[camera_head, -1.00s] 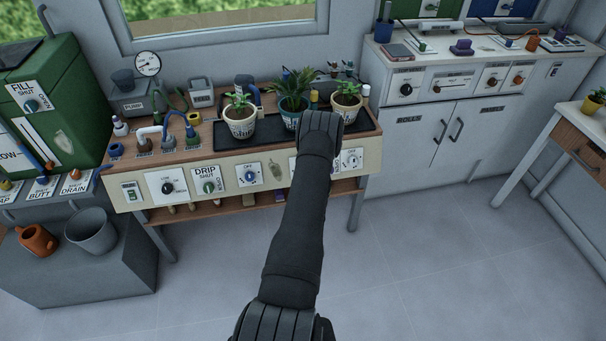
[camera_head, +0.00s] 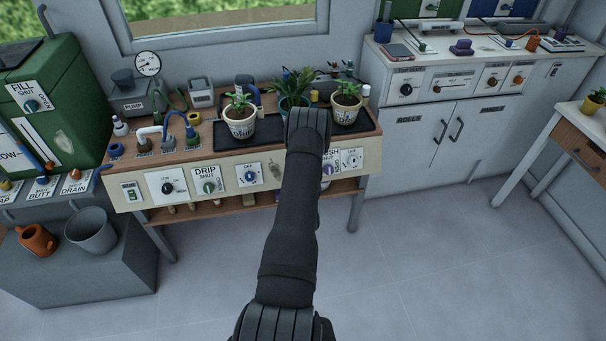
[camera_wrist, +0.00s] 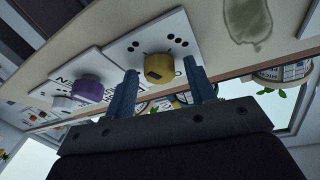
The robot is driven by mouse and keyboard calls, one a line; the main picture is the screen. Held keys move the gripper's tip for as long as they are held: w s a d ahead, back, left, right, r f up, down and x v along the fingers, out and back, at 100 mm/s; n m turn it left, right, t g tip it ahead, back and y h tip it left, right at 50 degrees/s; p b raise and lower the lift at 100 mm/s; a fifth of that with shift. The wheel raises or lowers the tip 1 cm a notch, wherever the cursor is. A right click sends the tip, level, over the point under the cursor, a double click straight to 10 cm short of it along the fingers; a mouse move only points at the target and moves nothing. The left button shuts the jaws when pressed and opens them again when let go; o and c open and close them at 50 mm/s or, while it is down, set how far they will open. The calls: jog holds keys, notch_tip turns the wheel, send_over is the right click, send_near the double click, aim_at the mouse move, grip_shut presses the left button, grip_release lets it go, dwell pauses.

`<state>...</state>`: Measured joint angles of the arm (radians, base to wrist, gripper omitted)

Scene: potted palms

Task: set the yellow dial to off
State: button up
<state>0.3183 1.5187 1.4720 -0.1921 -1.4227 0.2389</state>
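The yellow dial (camera_wrist: 159,69) sits on a white plate (camera_wrist: 150,40) with groups of black dots, on the cream bench front. A dark mark shows on the dial's face; I cannot tell which setting it points to. My gripper (camera_wrist: 160,65) is open in the wrist view, one finger on each side of the dial in the picture. Nothing is held, and contact cannot be told. In the head view, my arm (camera_head: 305,130) hides the yellow dial and the fingers.
A purple dial (camera_wrist: 88,90) is close beside the yellow one. A blue dial (camera_head: 250,176) and the green drip dial (camera_head: 209,187) are further left on the panel. Potted plants (camera_head: 240,122) stand on a black tray (camera_head: 262,135) above.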

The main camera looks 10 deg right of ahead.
jog(key=c, duration=0.8)
jog(key=shift+n, duration=0.4)
jog(key=shift+w+d+r+n+g+y, duration=0.2)
jog(key=shift+n+g+y, duration=0.85)
jog(key=shift+n, duration=4.6)
jog(key=shift+s+d+r+n+g+y, duration=0.2)
jog(key=shift+n+g+y, duration=0.85)
jog(key=shift+n, duration=4.65)
jog(key=shift+w+d+r+n+g+y, duration=0.1)
jog(key=shift+w+r+n+g+y, duration=0.9)
jog(key=shift+n, duration=4.65)
jog(key=shift+s+f+g+h, duration=0.5)
jog(key=shift+s+f, duration=0.15)
jog(key=shift+s, duration=0.1)
